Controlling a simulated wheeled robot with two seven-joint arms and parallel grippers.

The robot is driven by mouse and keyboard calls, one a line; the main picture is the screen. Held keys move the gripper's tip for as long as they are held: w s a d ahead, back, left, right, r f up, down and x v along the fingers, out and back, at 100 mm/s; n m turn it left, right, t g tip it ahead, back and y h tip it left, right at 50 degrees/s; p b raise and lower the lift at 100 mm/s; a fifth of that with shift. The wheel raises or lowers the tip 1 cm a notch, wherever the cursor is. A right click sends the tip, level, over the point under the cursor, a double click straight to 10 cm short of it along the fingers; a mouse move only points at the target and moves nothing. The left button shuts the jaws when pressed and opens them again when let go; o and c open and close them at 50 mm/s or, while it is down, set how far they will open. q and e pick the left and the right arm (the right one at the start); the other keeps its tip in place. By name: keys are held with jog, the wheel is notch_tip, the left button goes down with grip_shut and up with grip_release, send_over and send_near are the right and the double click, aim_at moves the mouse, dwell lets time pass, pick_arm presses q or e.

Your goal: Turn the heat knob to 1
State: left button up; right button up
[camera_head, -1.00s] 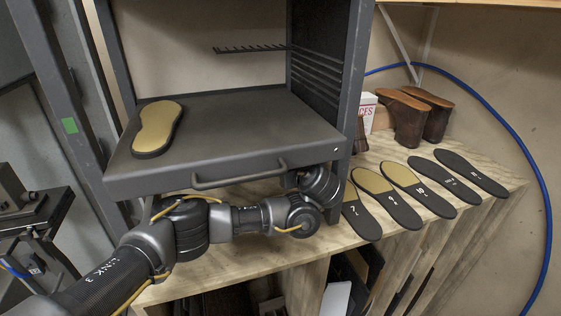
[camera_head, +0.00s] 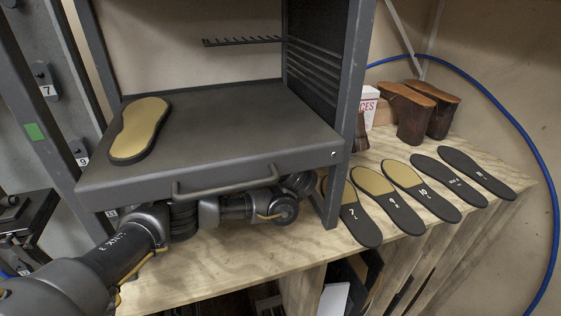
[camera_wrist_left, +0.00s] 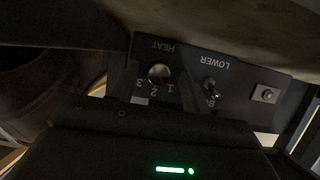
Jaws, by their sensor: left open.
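The heat knob (camera_wrist_left: 158,73) is a small round pale knob on a dark control panel (camera_wrist_left: 235,92), seen upside down in the left wrist view. The label HEAT and the numbers 1, 2 and 3 are around it. A small reddish mark shows at its edge on the side of the numbers; I cannot tell exactly which number it points to. My left gripper (camera_wrist_left: 158,88) is open, with its dark fingers on either side of the knob; contact is unclear. In the head view my left arm reaches under the metal tray, and the gripper is hidden there. My right gripper is not in view.
A toggle switch (camera_wrist_left: 211,88) by the word LOWER and a button (camera_wrist_left: 267,94) sit beside the knob. The grey tray (camera_head: 235,130) with a handle bears a tan sole (camera_head: 140,127). Several insoles and brown wooden shoe forms (camera_head: 408,112) are on the bench right.

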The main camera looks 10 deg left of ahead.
pick_arm(q)
jog(key=shift+d, duration=0.1)
jog(key=c, duration=0.9)
jog(key=shift+f+n+h, duration=0.1)
jog(key=shift+n+h, duration=0.3)
jog(key=shift+n, duration=0.1)
jog(key=shift+c, duration=0.4)
jog(key=shift+n+t, duration=0.4)
jog(key=shift+n, duration=0.2)
jog(key=o, duration=1)
